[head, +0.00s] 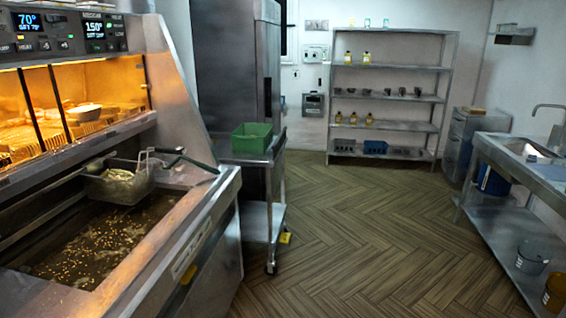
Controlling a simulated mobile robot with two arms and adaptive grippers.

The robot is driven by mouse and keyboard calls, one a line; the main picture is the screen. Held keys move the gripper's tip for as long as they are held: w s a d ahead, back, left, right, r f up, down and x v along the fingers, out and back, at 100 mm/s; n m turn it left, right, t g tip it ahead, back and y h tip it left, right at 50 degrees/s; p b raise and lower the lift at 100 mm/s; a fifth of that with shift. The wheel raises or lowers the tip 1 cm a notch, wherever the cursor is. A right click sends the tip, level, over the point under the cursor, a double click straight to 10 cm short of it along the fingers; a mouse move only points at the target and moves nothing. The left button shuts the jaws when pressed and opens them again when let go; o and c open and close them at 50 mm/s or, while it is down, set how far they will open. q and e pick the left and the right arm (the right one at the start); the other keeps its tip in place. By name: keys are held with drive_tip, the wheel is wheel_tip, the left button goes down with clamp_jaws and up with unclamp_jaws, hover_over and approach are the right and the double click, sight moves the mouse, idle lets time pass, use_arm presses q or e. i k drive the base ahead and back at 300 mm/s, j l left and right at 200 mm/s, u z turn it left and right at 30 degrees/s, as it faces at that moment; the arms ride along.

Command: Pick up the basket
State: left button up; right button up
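A wire fry basket (120,182) with pale food in it is at the back of the fryer on the left. It sits above the dark oil of the fryer vat (95,240), in which many small golden bits float. I cannot tell whether its bottom touches the oil. Its dark handle (196,162) points right, over the fryer's metal ledge. A green bin (252,138) stands on a steel cart behind the fryer. Neither of my grippers shows in the head view.
A lit warming cabinet (75,110) rises above the fryer. The steel cart (262,215) stands past the fryer's right end. A sink counter (520,160) lines the right side, and a shelf rack (388,98) stands at the back. The wood-pattern floor (370,230) between is clear.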

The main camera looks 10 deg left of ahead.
sight(118, 182)
drive_tip(key=i+u, duration=0.2)
drive_tip(key=i, duration=0.25)
drive_tip(key=i+l+u, duration=0.25)
drive_tip(key=i, duration=0.2)
drive_tip(key=i+l+u, duration=0.2)
drive_tip(key=i, duration=0.25)
